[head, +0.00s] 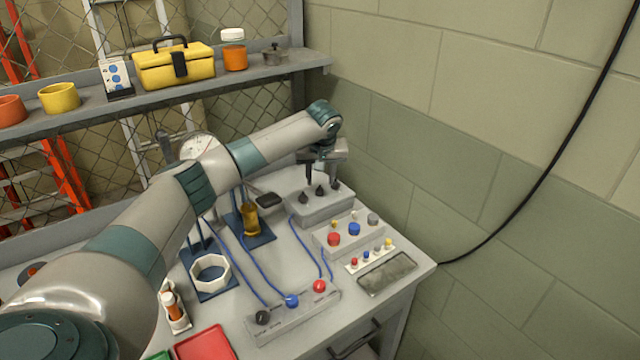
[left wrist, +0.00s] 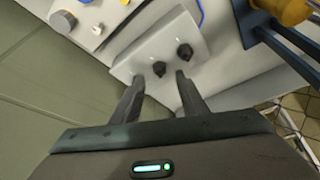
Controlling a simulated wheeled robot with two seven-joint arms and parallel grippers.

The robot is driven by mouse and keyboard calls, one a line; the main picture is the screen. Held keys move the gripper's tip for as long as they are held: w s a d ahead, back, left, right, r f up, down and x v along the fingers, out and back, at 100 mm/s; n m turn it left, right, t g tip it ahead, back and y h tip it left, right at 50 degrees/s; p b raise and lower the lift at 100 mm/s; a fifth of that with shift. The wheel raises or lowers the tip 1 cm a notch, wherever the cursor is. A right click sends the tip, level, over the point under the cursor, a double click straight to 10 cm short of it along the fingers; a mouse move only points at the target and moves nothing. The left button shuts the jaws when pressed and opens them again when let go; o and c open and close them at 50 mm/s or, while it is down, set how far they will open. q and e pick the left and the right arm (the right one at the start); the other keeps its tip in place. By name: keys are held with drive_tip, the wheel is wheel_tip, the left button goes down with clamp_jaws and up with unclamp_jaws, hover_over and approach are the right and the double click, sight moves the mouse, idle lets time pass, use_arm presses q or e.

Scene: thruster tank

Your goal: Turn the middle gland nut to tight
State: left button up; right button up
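A grey block (head: 322,208) near the wall carries three dark pointed nuts in a row. The middle nut (head: 320,190) also shows in the left wrist view (left wrist: 159,68). The nut on its right in the left wrist view (left wrist: 185,52) stands clear; the third is hidden there, apparently behind a finger. My left gripper (head: 321,177) points down at the block. Its fingers (left wrist: 158,80) are open, with the middle nut seen in the gap between their tips. I cannot tell how deep the tips reach around it. My right gripper is out of view.
A panel with coloured knobs (head: 354,229) stands in front of the block. A strip with black, blue and red caps and blue cables (head: 290,318) lies nearer. An amber cup (head: 250,218) stands left. The wall is close on the right.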

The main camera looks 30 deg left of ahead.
sight(320, 189)
use_arm(q)
drive_tip(key=shift+p+x, duration=0.45)
drive_tip(key=shift+x, duration=2.25)
clamp_jaws()
